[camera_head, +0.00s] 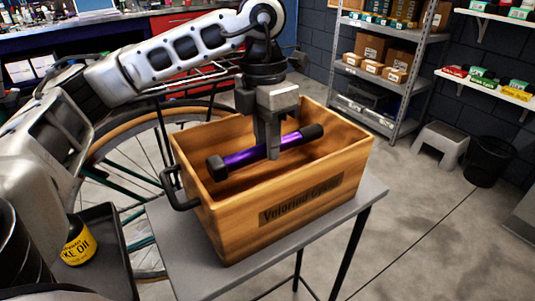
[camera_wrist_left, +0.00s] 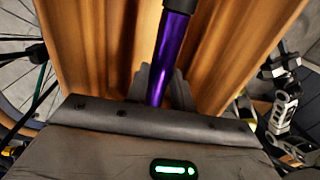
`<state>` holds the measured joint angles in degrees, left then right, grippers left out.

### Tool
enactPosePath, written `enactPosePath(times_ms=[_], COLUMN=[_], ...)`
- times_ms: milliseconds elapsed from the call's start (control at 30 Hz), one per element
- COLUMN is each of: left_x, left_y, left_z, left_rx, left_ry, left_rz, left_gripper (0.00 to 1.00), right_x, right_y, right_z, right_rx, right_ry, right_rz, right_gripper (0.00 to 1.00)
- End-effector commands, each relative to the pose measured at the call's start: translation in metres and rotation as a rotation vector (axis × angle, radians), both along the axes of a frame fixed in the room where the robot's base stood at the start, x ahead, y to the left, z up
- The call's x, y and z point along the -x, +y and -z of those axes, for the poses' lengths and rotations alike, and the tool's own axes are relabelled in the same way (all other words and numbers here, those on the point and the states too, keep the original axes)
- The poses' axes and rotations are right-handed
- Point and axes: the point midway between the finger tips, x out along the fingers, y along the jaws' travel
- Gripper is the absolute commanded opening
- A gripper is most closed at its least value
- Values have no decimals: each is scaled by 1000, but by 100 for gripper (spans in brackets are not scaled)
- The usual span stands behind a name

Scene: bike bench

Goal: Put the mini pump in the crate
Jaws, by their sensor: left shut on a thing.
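The mini pump (camera_head: 245,158) is a purple tube with black ends. My left gripper (camera_head: 273,150) is shut on it around its middle and points down. The pump lies roughly level over the opening of the wooden crate (camera_head: 225,218), at about rim height; how far it is above the floor of the crate cannot be told. In the left wrist view the purple tube (camera_wrist_left: 168,58) runs up from between the fingers, with the crate's wooden wall (camera_wrist_left: 85,45) around it. My right gripper is not in view.
The crate stands on a small grey table (camera_head: 190,262) and has a dark handle (camera_head: 180,200). A bicycle wheel (camera_head: 125,150) is behind it at the left. A tray with a yellow-labelled tin (camera_head: 78,245) is at the lower left. Shelves, a stool (camera_head: 440,142) and a bin (camera_head: 488,160) stand at the right.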

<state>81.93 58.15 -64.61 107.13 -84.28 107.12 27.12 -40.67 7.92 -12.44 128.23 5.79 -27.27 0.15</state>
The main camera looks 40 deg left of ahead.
Motion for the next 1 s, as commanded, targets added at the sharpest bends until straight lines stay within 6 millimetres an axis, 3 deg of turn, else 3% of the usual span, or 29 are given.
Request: enactPosePath(times_ms=[267,1000], left_x=[-4,-5], left_y=[2,2], left_z=[36,48], left_rx=[0,0], left_ry=[2,-1], left_rz=[0,0], left_gripper=[0,0], right_x=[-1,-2], right_y=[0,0], right_z=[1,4], right_rx=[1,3], right_ry=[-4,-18], right_rz=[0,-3], right_gripper=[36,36])
